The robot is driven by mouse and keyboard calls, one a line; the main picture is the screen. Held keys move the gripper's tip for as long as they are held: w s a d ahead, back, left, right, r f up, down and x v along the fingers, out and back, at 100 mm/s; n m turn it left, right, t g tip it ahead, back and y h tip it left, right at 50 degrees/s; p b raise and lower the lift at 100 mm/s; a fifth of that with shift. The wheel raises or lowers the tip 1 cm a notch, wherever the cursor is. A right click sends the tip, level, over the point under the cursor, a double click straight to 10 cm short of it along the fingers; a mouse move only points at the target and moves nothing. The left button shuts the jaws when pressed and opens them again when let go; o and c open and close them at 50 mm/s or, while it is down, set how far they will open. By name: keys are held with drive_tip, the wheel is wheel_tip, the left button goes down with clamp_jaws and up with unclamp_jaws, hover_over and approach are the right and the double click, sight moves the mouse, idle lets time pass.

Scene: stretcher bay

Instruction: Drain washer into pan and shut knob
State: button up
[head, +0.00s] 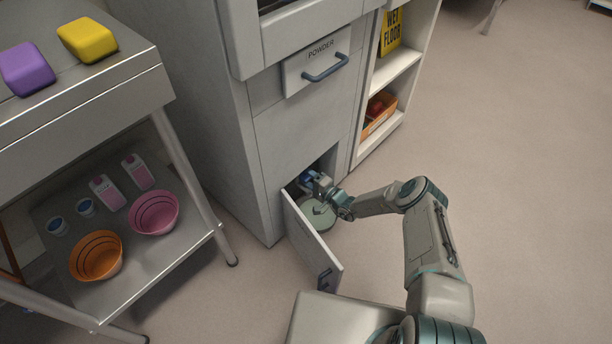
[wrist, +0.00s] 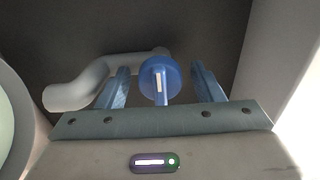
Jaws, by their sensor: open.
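The washer (head: 290,125) has its low hatch door (head: 312,245) swung open. A blue round knob (wrist: 160,80) with a white mark sits inside the opening; a bit of blue also shows in the head view (head: 306,177). The mark points nearly upright in the wrist view. A grey bent drain pipe (wrist: 80,86) runs left from behind the knob. My gripper (wrist: 160,76) is open, one finger on each side of the knob, with gaps visible. A pale green round pan (head: 317,216) stands low at the opening, partly hidden by my gripper and the door; its contents are unclear.
A steel trolley (head: 148,84) at left holds a purple block (head: 27,69) and a yellow block (head: 87,40), with bowls and bottles below. The powder drawer (head: 318,62) is shut above. Open shelving (head: 397,70) stands right; floor beyond is clear.

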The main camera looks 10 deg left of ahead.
drive_tip(key=p+v, duration=0.4)
drive_tip(key=v, duration=0.9)
drive_tip(key=shift+s+d, duration=0.15)
drive_tip(key=shift+d, duration=0.1)
drive_tip(key=s+d+r+n+g+h+p, duration=0.15)
drive_tip(key=r+n+g+p, duration=0.35)
drive_tip(key=r, duration=1.6)
drive_tip(key=s+d+r+n+g+h+p, duration=0.1)
drive_tip(key=s+r+n+g+h+p, duration=0.45)
drive_tip(key=r, duration=1.55)
drive_tip(key=s+d+r+m+t+h+p, duration=0.1)
drive_tip(key=s+d+r+h+p, duration=0.2)
drive_tip(key=r, duration=0.9)
drive_tip(key=s+d+r+m+t+h+p, duration=0.2)
drive_tip(key=s+d+r+p, duration=0.5)
drive_tip(key=s+r, duration=0.4)
drive_tip(key=s+d+r+m+t+h+p, duration=0.1)
drive_tip(key=s+d+r+h+p, duration=0.2)
drive_tip(key=r, duration=1.1)
drive_tip(key=s+d+p, duration=0.3)
drive_tip(key=s+p, duration=0.1)
drive_tip(key=shift+s+r+m+h+p, duration=0.2)
drive_tip(key=shift+r+m+h+p, duration=0.05)
drive_tip(key=shift+m+h+p, duration=0.1)
